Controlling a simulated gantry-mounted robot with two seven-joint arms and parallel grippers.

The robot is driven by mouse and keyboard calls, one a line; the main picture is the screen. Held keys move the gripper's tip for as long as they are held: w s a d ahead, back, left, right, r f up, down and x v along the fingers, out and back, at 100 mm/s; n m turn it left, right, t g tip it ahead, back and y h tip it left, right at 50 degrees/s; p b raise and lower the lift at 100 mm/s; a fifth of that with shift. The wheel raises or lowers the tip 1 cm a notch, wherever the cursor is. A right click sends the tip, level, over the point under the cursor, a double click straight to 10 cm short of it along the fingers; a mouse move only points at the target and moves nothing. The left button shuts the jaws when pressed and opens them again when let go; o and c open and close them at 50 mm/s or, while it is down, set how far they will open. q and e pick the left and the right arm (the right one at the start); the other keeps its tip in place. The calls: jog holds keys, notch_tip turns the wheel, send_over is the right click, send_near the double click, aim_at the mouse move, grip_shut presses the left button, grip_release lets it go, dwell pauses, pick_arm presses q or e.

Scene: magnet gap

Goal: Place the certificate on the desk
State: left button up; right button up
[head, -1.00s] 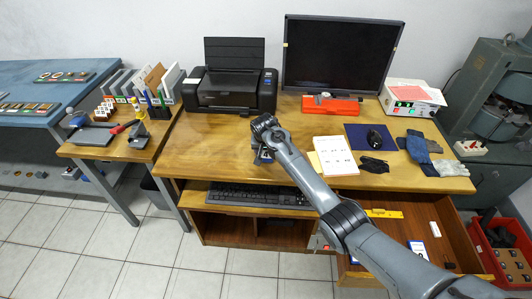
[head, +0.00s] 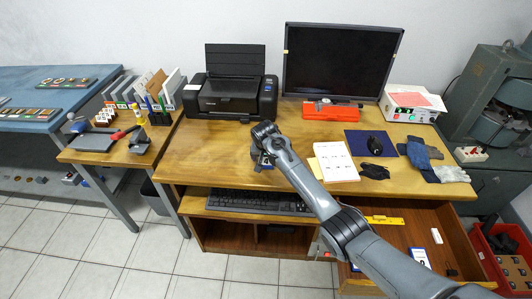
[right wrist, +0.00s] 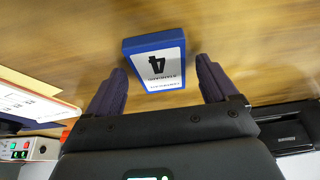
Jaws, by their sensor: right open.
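A blue-edged block (right wrist: 154,62) with a white label reading "4" and "STANDARD" is between and just beyond my right fingertips (right wrist: 159,72) in the right wrist view. It is over the wooden desk top; I cannot tell whether it touches the desk. My right gripper (head: 263,160) is open, low over the middle of the desk (head: 205,160), and the block (head: 265,163) is partly hidden there. A printed white sheet (head: 336,162) lies on the desk to its right. I cannot tell which item is the certificate. My left gripper is not in view.
A printer (head: 232,95), monitor (head: 340,62) and orange-red tool (head: 332,110) stand at the back. A dark blue mat (head: 358,140) and gloves (head: 425,155) lie at the right. An open drawer (head: 395,238) holds cards and a yellow level. The desk's left part is clear.

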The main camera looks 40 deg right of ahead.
jog(key=p+v, duration=0.4)
jog(key=v, duration=0.8)
jog(key=s+a+f+n+y, duration=0.1)
jog(key=s+a+f+n, duration=0.2)
jog(key=s+a+f, duration=0.55)
jog(key=s+a+f+n, duration=0.3)
jog(key=s+f, duration=0.3)
jog(key=s, duration=0.5)
jog(key=s+a+r+n+y, duration=0.1)
jog(key=s+a+n, duration=0.1)
jog(key=s, duration=0.8)
jog(key=s+a+r+n+y, duration=0.1)
jog(key=s+a+n, duration=0.1)
jog(key=s+a, duration=0.3)
jog(key=s, duration=0.4)
jog(key=shift+s+r+n, duration=0.3)
jog(key=shift+s, duration=0.1)
